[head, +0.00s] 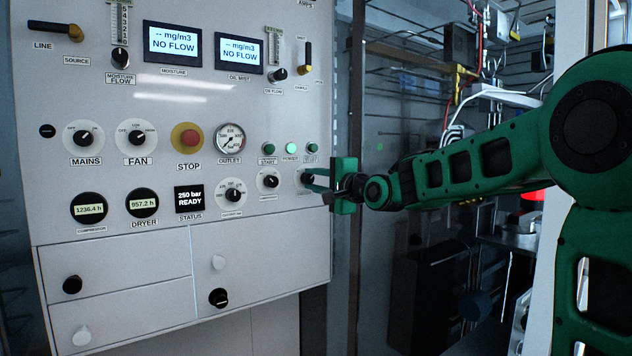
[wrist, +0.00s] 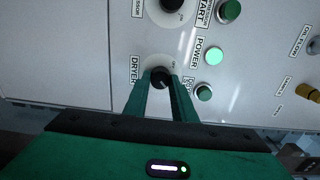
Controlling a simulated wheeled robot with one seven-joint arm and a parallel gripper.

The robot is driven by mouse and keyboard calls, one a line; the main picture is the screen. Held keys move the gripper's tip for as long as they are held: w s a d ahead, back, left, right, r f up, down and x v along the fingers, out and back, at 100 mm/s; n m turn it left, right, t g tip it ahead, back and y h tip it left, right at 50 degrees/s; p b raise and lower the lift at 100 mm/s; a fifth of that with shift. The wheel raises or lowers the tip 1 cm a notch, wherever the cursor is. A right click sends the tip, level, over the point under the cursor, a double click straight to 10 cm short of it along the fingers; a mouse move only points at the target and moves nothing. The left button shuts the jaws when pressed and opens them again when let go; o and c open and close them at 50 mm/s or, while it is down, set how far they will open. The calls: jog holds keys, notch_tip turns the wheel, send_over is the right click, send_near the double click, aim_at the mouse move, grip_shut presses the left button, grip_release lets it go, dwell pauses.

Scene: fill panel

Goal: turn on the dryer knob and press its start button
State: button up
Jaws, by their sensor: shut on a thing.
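The dryer knob (wrist: 160,75) is a small black dial on a pale round plate, with a DRYER label beside it in the wrist view. My gripper (wrist: 161,83) has one finger on each side of the knob and is shut on it. In the head view my gripper (head: 316,180) reaches in from the right to this knob (head: 306,178) at the panel's lower right. The small green start button (wrist: 204,92) nearest the knob is beside my right finger in the wrist view, apart from it; in the head view this button (head: 312,148) is above my gripper. The knob's pointer setting is unclear.
A lit POWER lamp (head: 291,149) and another green START button (head: 268,149) are left of the dryer's start button. Another black knob (head: 270,181) is left of my gripper. A red STOP button (head: 188,139) is farther left. Open metal racks with wires stand right of the panel.

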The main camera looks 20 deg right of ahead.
jog(key=shift+d+f, duration=0.15)
jog(key=shift+d, duration=0.2)
jog(key=o, duration=1.1)
jog(key=shift+w, duration=0.15)
jog(key=shift+c, duration=0.2)
jog(key=shift+a, duration=0.15)
jog(key=v, duration=1)
jog(key=shift+s, duration=0.4)
jog(key=shift+d, duration=0.2)
